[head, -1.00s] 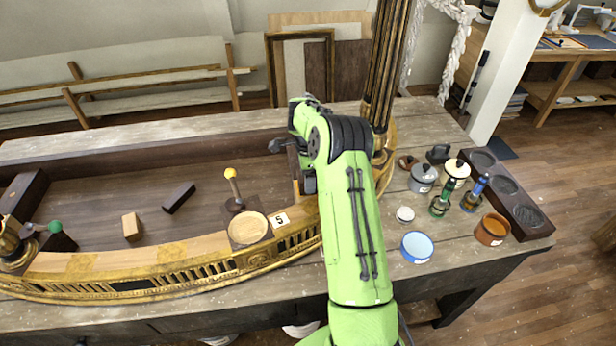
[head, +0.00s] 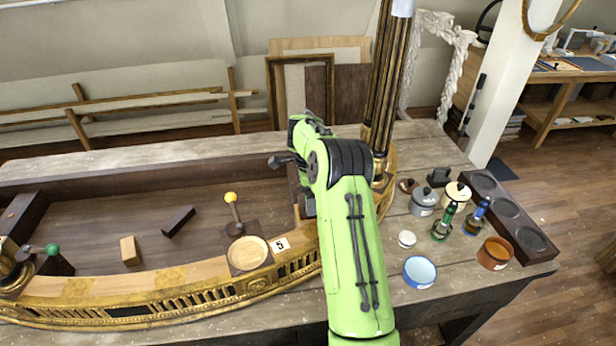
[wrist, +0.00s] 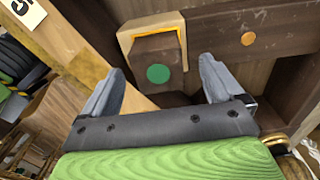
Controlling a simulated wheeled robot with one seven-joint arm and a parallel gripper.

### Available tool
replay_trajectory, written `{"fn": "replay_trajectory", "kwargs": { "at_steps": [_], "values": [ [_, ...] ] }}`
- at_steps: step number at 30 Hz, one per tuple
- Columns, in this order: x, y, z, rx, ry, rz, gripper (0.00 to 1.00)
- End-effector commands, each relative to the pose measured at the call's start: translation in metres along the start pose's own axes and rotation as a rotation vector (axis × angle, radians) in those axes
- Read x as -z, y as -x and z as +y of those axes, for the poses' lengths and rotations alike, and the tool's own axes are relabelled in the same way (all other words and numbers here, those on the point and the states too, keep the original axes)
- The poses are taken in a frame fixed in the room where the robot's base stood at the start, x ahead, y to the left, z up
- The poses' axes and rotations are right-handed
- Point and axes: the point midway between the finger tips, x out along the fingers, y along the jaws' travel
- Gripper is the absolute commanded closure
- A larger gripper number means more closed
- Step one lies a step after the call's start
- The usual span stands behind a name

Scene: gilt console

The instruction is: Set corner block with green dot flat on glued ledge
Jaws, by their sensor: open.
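In the wrist view a dark brown block with a green dot (wrist: 158,74) stands between the fingers of my gripper (wrist: 161,68). The gripper is open, with one finger on each side and a visible gap at the right; contact at the left is unclear. The block sits against a pale ledge with yellow-orange edges (wrist: 135,34), which wraps its top and sides in the picture. Whether the block lies fully flat there cannot be told. In the head view my arm hides the block and the gripper.
A dark rail with an orange dot (wrist: 248,39) runs beside the ledge. The gilt console front (head: 190,300) curves along the table. A yellow-knobbed tool (head: 234,212) and loose blocks lie inside it. Pots, bottles and a blue bowl (head: 419,271) stand right of my arm.

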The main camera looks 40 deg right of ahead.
Motion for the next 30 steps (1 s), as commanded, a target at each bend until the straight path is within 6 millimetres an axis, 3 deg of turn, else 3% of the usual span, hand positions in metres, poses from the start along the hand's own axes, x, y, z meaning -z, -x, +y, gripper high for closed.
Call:
{"fn": "replay_trajectory", "kwargs": {
  "at_steps": [6,12,16,25,28,30],
  "values": [
    [-0.001,0.067,-0.002,0.009,0.001,0.001,0.07],
    [-0.001,0.116,-0.002,0.008,0.002,0.0,0.07],
    [-0.001,0.13,-0.002,0.007,0.002,0.0,0.07],
    [-0.004,0.135,0.001,0.012,0.024,0.002,0.07],
    [-0.017,0.16,0.016,0.046,0.161,0.023,0.07],
    [-0.032,0.185,0.04,0.084,0.33,0.049,0.07]
  ]
}}
